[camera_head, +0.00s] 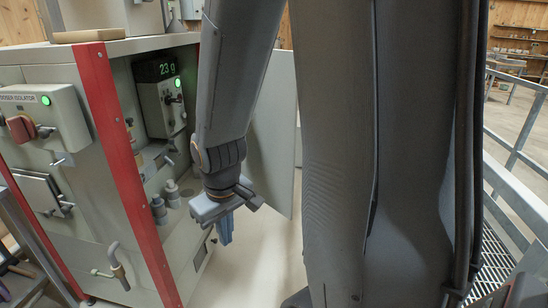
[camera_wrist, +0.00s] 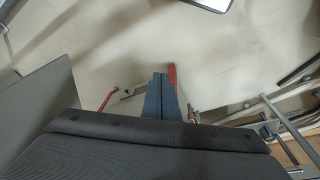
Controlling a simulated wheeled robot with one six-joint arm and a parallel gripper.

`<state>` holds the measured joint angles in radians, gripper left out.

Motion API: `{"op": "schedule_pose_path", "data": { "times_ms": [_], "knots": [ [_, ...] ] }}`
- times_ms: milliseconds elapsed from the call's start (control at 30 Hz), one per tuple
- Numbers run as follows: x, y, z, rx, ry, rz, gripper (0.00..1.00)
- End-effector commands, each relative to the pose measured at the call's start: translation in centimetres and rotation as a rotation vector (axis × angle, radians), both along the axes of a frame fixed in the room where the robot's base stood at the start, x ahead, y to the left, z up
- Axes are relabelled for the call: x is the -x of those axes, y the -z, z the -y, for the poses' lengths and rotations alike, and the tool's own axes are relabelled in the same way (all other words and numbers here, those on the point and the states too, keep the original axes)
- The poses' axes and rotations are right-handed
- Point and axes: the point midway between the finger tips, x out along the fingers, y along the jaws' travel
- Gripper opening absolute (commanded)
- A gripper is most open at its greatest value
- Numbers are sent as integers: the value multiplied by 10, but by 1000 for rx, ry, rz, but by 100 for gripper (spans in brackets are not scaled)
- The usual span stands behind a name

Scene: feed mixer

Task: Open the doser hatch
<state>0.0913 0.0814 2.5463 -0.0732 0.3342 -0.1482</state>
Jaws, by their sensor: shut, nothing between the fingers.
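My gripper (camera_head: 225,230) hangs fingers down in front of the open side of the grey and red machine cabinet (camera_head: 124,160). Its blue fingers are together and hold nothing; they also show in the wrist view (camera_wrist: 160,92). A small framed hatch (camera_head: 38,192) with a latch sits on the cabinet's left face and looks shut. It is well left of my gripper, beyond the red post. I cannot tell for certain whether it is the doser hatch.
A large pale panel (camera_head: 272,135) stands open behind my gripper. An isolator box (camera_head: 42,118) with a red knob is above the small hatch. Grey fittings (camera_head: 172,192) and a bent handle (camera_head: 118,268) are low on the cabinet. A railing (camera_head: 520,130) runs at right.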

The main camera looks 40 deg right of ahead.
Motion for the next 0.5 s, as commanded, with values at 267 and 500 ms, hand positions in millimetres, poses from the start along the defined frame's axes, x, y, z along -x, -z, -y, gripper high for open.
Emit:
{"op": "schedule_pose_path", "data": {
  "times_ms": [267,500],
  "knots": [
    [-102,43,122,257,-373,370,0],
    [-142,48,211,592,-681,663,0]
  ]
}}
